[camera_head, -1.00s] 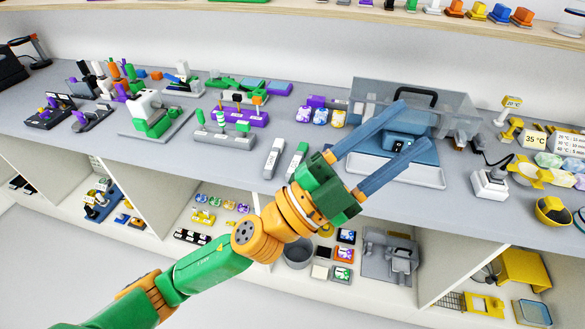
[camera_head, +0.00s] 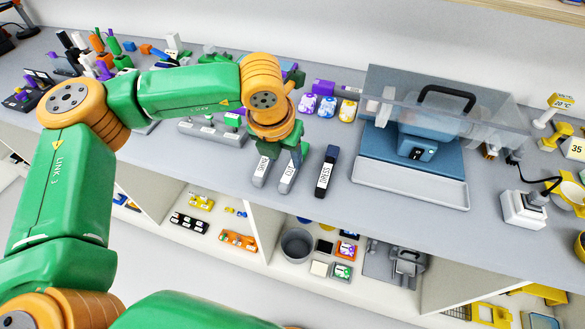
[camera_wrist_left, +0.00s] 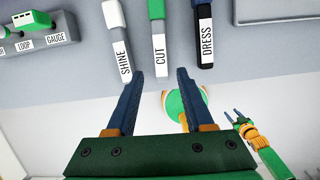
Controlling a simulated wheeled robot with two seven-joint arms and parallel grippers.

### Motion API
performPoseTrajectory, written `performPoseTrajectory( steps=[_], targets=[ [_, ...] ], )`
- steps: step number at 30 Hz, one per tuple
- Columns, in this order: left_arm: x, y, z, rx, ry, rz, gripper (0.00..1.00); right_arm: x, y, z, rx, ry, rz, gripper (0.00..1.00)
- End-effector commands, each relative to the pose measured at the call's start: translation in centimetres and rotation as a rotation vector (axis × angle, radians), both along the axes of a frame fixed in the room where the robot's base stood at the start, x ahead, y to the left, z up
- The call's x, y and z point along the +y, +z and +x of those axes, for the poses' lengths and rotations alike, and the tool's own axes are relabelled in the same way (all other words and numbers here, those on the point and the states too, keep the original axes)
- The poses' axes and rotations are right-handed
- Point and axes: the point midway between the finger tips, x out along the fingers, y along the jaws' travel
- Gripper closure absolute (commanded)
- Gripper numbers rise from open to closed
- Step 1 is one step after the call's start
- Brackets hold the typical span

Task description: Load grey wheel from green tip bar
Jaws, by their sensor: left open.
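The green tip bar, labelled CUT (camera_wrist_left: 160,45), lies on the bench between the white-tipped SHINE bar (camera_wrist_left: 118,40) and the dark DRESS bar (camera_wrist_left: 204,35). In the head view its labelled part (camera_head: 289,170) shows below my left gripper; its green tip is hidden. My left gripper (camera_wrist_left: 160,74) is open, with its fingertips apart on either side of the bar's near end; contact cannot be told. A pale round part (camera_head: 384,108), possibly the grey wheel, shows at the left of the blue machine (camera_head: 420,140) under a clear cover. My right gripper (camera_wrist_left: 236,117) is small and open in the wrist view.
A pale tray (camera_head: 410,186) lies in front of the machine. A grey rack (camera_head: 208,132) with labelled slots stands left of the bars, partly behind my left arm. A white switch box (camera_head: 524,210) is at right. The bench front edge is close to the bars.

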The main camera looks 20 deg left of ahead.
Motion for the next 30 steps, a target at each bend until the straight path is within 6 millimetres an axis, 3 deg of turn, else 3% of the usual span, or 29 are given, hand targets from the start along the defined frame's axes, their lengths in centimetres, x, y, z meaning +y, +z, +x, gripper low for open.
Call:
performPoseTrajectory(
  steps=[1, 6, 9, 15, 23, 30],
  targets=[
    [-0.1, -1.5, 0.2, 0.002, 0.0, 0.0, 0.47, 0.0, -0.9, -0.3, 0.006, 0.0, 0.0, 0.5],
    [-0.1, -4.9, 1.2, 0.003, -0.001, 0.0, 0.47, -0.1, -2.3, -0.7, 0.013, 0.0, -0.002, 0.5],
    [-0.2, -6.6, 1.6, 0.0, -0.002, -0.004, 0.47, -0.1, -4.5, -0.5, 0.011, 0.001, -0.001, 0.5],
    [-0.3, -7.3, 1.9, 0.0, -0.003, -0.003, 0.47, -0.1, -5.7, -0.2, 0.005, 0.001, -0.002, 0.5],
    [-0.3, -7.1, 2.0, 0.001, -0.004, -0.004, 0.47, -0.2, -5.6, -0.2, 0.003, 0.001, -0.004, 0.5],
    [-0.3, -7.1, 2.0, 0.001, -0.004, -0.004, 0.76, -0.2, -5.6, -0.2, 0.003, 0.001, -0.004, 0.5]
  ],
)
